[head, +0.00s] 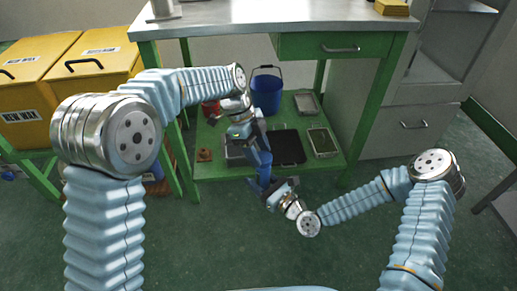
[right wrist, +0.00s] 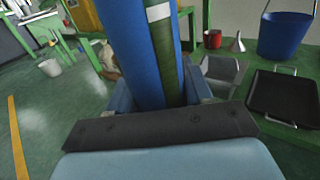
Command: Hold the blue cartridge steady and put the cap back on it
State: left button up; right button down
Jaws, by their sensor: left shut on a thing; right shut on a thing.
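The blue cartridge (head: 263,168) stands nearly upright between my two grippers, in front of the shelf. In the right wrist view it is a large blue cylinder (right wrist: 130,45) with a green strip and a white patch, rising out of my jaws. My right gripper (head: 272,187) is shut on its lower part. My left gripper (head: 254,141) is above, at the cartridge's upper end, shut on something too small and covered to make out. I cannot pick out the cap. The cartridge's top is outside the right wrist view.
Behind the cartridge is the green bench's lower shelf (head: 222,171), with a black tray (head: 288,147), a blue bucket (head: 266,92), a red mug (head: 210,108) and smaller trays. Yellow bins (head: 104,50) stand at left, a grey cabinet (head: 390,95) at right. The floor in front is clear.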

pick_arm(q)
jog(key=shift+f, duration=0.35)
jog(key=m, duration=0.2)
jog(key=m+g+y, duration=0.1)
jog(key=shift+w+d+f+m, duration=0.1)
jog(key=shift+w+d+m, duration=0.15)
jog(key=shift+m, duration=0.05)
jog(key=m, duration=0.2)
jog(key=m+y, duration=0.1)
jog(key=shift+w+d+f+m+g, duration=0.1)
jog(key=shift+d+m+g, duration=0.15)
jog(key=shift+m+g, duration=0.15)
jog(key=m+y, duration=0.1)
jog(key=m, duration=0.1)
jog(key=m+y, duration=0.1)
jog(key=m, duration=0.1)
jog(key=shift+d, duration=0.3)
jog(key=m+y, duration=0.1)
jog(key=m, duration=0.2)
jog(key=shift+d, duration=0.2)
jog(key=m+y, duration=0.1)
jog(key=m, duration=0.4)
jog(key=shift+d+t+y, duration=0.1)
jog(key=shift+t+y, duration=0.2)
jog(key=shift+y, duration=0.1)
jog(key=o, duration=1)
